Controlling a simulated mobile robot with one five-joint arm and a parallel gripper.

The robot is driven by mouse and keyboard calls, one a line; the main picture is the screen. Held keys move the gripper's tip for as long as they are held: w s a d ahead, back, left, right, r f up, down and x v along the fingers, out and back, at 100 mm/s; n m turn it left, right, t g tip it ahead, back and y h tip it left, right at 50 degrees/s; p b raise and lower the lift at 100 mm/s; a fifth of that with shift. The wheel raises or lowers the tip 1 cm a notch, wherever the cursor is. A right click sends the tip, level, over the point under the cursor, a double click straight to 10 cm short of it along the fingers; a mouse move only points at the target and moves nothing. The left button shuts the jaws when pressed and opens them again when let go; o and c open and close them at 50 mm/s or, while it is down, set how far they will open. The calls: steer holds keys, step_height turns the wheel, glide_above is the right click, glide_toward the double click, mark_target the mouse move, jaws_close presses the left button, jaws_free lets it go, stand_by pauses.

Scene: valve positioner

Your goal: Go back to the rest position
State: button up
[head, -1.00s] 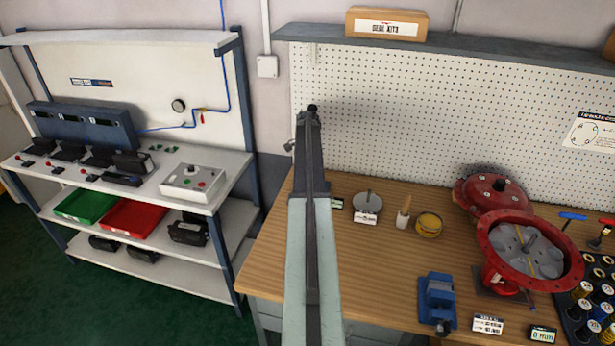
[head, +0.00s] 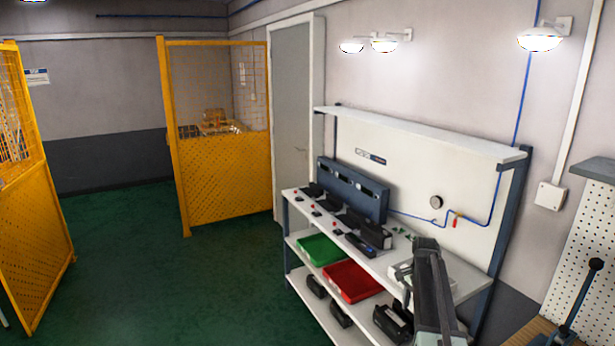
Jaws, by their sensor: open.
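My arm (head: 432,290) rises from the bottom edge, right of centre, in the head view. Its dark upper end stands in front of the white bench with the control box. I cannot make out the gripper's fingers; they are hidden behind the arm or outside the picture. Nothing held can be seen.
The white shelved bench (head: 465,288) holds a dark blue rack (head: 352,190), a green tray (head: 320,249) and a red tray (head: 352,281). A lever with a black knob (head: 596,264) stands at lower right. Yellow mesh panels (head: 226,180) stand left; green floor (head: 150,260) is open between.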

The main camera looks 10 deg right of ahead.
steer(key=s+a+n, duration=0.2)
steer(key=a+n, duration=0.2)
steer(key=a, duration=1.2)
steer(key=s+a+n, duration=1)
steer(key=s+a, duration=0.3)
steer(key=a, duration=0.3)
steer(key=shift+a+n, duration=0.4)
